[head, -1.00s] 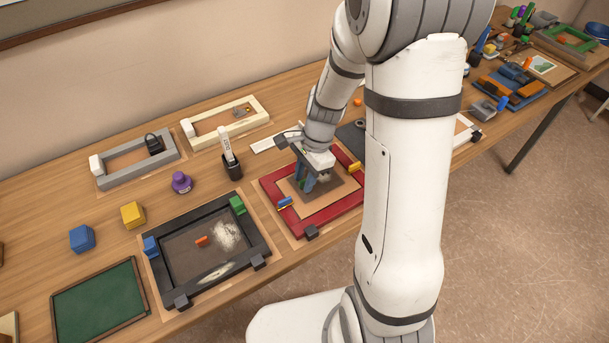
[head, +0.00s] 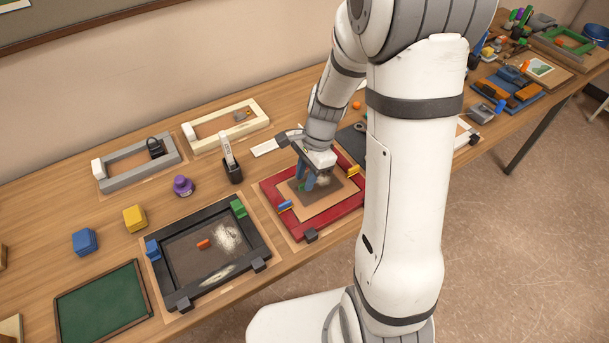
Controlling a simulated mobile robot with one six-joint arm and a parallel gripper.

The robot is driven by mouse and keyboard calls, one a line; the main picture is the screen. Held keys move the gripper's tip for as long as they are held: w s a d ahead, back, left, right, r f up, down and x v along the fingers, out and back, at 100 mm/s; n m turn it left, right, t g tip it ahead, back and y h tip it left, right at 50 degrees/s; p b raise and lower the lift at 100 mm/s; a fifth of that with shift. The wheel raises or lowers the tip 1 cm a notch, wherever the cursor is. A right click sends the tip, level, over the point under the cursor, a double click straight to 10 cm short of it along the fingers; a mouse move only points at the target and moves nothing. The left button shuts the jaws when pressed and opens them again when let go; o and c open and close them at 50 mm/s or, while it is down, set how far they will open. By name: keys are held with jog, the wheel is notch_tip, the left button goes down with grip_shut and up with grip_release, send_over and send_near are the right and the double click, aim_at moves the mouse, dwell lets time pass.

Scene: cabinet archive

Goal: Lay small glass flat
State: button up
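A small dark see-through pane (head: 328,191), which looks like the small glass, lies inside the red frame (head: 316,228), over its tan inner board. It looks flat, but my gripper hides its left and back parts. My gripper (head: 305,184) points down over the frame with its blue fingers at the pane's left part. The fingers are small in view, and I cannot tell whether they grip anything. A small green bit shows beside the fingertips.
Blue (head: 286,205) and yellow (head: 353,171) clips sit on the red frame. A black frame (head: 213,285) stands to its left, and a dark cup with a white-topped tool (head: 229,160) behind. My arm hides the table to the right.

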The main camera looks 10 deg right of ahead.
jog(key=p+v, duration=0.3)
jog(key=v, duration=0.2)
jog(key=shift+d+r+p, duration=0.1)
jog(key=shift+p, duration=0.3)
jog(key=b+v, duration=0.1)
jog(key=v, duration=0.6)
jog(key=shift+d+r, duration=0.15)
jog(key=shift+r, duration=0.3)
jog(key=s+r+n+t+h+b, duration=0.1)
jog(key=s+r+n+t, duration=0.1)
jog(key=s+n, duration=0.5)
jog(key=s+r+n+t+h+b, duration=0.1)
jog(key=s+r+n+t+b, duration=0.1)
jog(key=s+n, duration=0.5)
jog(key=shift+s+a+r+h, duration=0.3)
jog(key=shift+s+a+r, duration=0.05)
jog(key=shift+r, duration=0.55)
